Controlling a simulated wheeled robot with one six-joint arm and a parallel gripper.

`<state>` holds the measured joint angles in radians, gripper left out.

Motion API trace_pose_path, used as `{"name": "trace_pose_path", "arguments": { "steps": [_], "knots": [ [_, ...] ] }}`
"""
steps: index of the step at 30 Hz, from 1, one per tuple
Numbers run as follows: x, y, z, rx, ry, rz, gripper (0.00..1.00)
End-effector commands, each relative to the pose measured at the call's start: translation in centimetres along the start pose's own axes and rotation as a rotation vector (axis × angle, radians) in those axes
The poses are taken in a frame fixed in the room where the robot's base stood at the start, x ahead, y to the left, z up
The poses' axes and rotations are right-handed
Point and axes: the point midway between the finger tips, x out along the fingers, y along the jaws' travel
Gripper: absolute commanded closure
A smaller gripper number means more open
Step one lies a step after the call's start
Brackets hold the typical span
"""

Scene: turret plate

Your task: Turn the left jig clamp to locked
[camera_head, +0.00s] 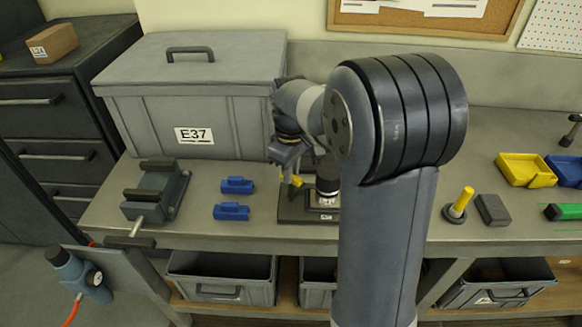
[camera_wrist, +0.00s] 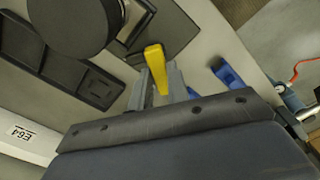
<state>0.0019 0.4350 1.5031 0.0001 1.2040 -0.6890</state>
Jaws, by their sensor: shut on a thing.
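A yellow clamp handle (camera_head: 297,181) shows just below my gripper (camera_head: 287,166) in the head view, at the left side of a dark fixture plate (camera_head: 293,214). In the wrist view the yellow handle (camera_wrist: 155,66) lies between the grey fingers of my gripper (camera_wrist: 162,82), and they are shut on it. The clamp's base is mostly hidden by the fingers and wrist. I cannot tell the clamp's lock state from these views. My arm hides the right part of the plate in the head view.
A round dark turret part (camera_wrist: 70,22) stands close to the gripper. Two blue blocks (camera_head: 236,185) and a vise (camera_head: 157,192) are to the left. A lidded grey bin (camera_head: 190,95) stands behind.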

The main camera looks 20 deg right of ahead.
Motion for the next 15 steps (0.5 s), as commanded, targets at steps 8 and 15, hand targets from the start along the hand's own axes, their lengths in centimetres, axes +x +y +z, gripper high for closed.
{"name": "trace_pose_path", "arguments": {
  "steps": [8,15],
  "knots": [
    [-0.11,0.01,-0.02,0.261,0.001,0.001,1.00],
    [-0.11,0.01,-0.01,0.489,0.001,0.001,1.00]
  ]
}}
